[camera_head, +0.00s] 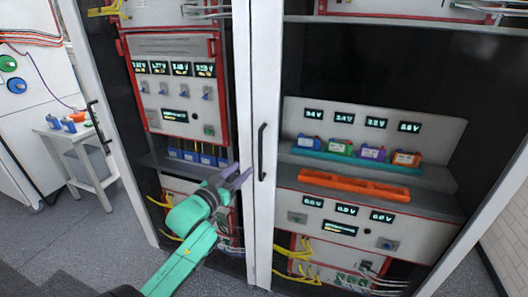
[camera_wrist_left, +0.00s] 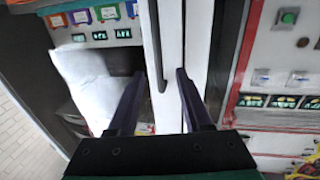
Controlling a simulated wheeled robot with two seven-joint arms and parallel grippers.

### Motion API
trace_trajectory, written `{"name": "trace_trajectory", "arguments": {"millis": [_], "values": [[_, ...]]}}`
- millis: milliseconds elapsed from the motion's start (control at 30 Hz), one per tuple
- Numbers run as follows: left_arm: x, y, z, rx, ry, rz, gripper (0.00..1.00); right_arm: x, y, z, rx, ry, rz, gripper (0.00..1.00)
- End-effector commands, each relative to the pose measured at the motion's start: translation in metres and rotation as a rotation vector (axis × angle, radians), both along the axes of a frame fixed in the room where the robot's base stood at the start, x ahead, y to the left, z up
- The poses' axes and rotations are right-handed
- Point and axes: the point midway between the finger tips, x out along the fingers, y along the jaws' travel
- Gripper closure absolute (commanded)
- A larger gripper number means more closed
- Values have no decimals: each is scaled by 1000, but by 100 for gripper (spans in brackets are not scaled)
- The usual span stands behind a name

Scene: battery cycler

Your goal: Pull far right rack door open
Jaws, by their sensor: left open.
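The far right rack door (camera_head: 262,75) has a white upright frame with a black vertical handle (camera_head: 262,152) on its left side. The rack's inside shows through it, and the door looks shut. My left gripper (camera_head: 242,176) is open and empty, just left of the handle's lower part in the head view. In the left wrist view, the handle (camera_wrist_left: 153,45) appears between the two dark fingers (camera_wrist_left: 161,75), toward the left one. I cannot tell the depth gap, and no grip on it shows. My right gripper is not in view.
A small white table (camera_head: 85,150) stands at far left.

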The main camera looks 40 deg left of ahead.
Motion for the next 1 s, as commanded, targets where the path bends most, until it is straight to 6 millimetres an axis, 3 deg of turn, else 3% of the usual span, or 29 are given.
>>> {"name": "trace_trajectory", "arguments": {"millis": [200,400,733,767,867,1000], "values": [[57,8,6,-1,-2,1,50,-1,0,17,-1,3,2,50],[94,13,3,1,0,1,50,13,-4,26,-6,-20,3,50],[102,14,0,1,2,0,50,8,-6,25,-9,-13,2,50],[102,14,0,1,2,0,58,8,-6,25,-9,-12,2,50],[102,14,0,1,2,0,96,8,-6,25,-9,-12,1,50],[102,13,0,1,2,-1,100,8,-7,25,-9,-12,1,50]]}}
